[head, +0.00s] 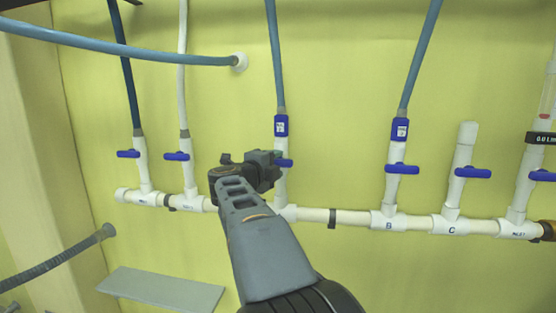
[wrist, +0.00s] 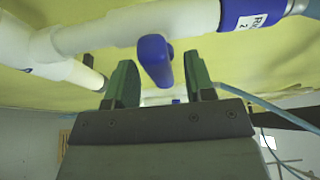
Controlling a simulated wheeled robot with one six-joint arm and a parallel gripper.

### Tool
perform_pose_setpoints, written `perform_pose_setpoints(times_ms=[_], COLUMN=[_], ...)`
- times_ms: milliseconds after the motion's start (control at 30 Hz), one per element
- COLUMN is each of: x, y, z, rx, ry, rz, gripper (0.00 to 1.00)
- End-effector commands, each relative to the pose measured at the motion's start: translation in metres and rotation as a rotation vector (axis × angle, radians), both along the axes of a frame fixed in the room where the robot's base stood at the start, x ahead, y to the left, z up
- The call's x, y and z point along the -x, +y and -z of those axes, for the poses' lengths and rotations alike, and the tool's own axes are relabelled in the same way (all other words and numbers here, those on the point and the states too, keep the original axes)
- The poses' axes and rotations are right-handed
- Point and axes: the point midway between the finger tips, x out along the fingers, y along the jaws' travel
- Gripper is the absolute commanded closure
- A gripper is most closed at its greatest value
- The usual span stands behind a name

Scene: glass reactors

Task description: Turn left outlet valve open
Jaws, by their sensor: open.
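My gripper (head: 268,160) is at a blue valve handle (head: 285,163) on a white upright pipe with a blue-tagged hose above it. In the wrist view my gripper (wrist: 160,66) is open, with its two green fingers apart. The blue handle (wrist: 155,60) sits between them, with a gap to each finger. In the head view the gripper hides much of this handle. The handle appears to lie across its pipe. I cannot read the label under this valve, so I cannot confirm it is the left outlet.
More blue handles sit crosswise at the left (head: 128,154), beside it (head: 177,156), on branch B (head: 402,169), on branch C (head: 473,173) and at the inlet (head: 543,176). A white horizontal pipe (head: 355,217) joins the branches. A grey shelf (head: 160,289) is below left.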

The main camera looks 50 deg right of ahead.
Motion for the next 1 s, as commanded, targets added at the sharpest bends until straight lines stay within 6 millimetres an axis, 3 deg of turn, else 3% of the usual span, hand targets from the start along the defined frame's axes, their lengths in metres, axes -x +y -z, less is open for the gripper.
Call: perform_pose_setpoints(times_ms=[200, 533, 1000], x=[-0.002, -0.002, -0.002], y=[-0.014, -0.016, -0.016], z=[0.000, 0.000, 0.000], rx=[0.000, 0.000, 0.000], ry=[0.001, 0.000, 0.001], rz=[0.000, -0.001, 0.000], gripper=[0.51, 0.51, 0.93])
